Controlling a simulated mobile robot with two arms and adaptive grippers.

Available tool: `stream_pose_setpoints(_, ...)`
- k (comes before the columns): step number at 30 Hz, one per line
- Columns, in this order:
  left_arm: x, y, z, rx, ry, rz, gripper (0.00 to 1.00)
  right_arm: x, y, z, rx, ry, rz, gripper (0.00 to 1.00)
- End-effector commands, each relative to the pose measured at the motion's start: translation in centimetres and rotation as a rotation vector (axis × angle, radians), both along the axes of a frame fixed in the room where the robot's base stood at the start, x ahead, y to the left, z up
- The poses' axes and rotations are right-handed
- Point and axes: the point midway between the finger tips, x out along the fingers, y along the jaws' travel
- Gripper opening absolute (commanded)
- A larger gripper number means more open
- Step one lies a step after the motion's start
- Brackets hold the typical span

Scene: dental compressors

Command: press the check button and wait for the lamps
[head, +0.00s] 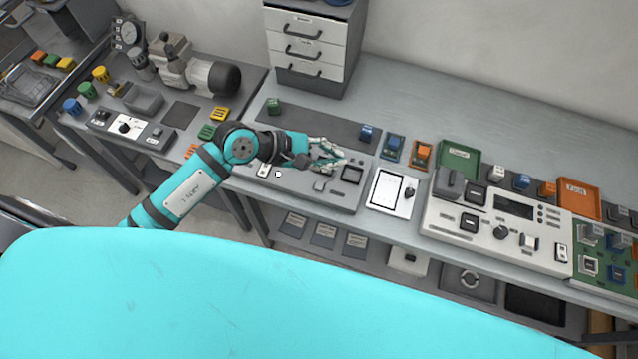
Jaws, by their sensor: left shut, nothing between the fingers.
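My left arm reaches in from the left, and its gripper (338,157) is shut and empty. It is over the back part of a low grey control panel (300,190) on the bench. The panel carries a white switch (264,170), a small grey block (320,185) and a dark square recess (352,175). I cannot tell which part is the check button, or whether the fingers touch the panel. The gripper hides some of the panel. No lit lamp can be made out. My right gripper is not in view.
A white unit with a dark display (514,207) stands to the right, past a white tablet-like plate (386,188). Blue and orange blocks (422,153) and a green tray (458,158) lie behind. A drawer cabinet (312,45) stands at the back. A compressor (180,65) stands on the left bench.

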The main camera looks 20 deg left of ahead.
Motion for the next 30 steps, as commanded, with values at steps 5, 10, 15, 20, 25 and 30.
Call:
stream_pose_setpoints(5, -0.2, 2.2, -2.4, 0.178, 0.001, -0.065, 0.00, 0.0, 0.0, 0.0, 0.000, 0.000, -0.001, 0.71)
stream_pose_setpoints(10, -0.3, 2.7, -2.9, 0.211, 0.004, -0.078, 0.00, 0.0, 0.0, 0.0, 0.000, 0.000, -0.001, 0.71)
stream_pose_setpoints(15, -0.3, 2.6, -2.8, 0.208, 0.003, -0.077, 0.00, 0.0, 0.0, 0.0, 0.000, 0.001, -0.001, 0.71)
stream_pose_setpoints(20, -0.3, 2.6, -3.0, 0.206, 0.005, -0.076, 0.00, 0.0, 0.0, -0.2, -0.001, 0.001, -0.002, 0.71)
stream_pose_setpoints(25, -0.3, 2.5, -4.1, 0.204, 0.005, -0.075, 0.00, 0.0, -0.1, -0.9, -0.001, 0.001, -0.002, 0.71)
stream_pose_setpoints(30, -0.3, 2.6, -6.2, 0.203, 0.006, -0.074, 0.00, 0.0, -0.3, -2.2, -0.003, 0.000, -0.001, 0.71)
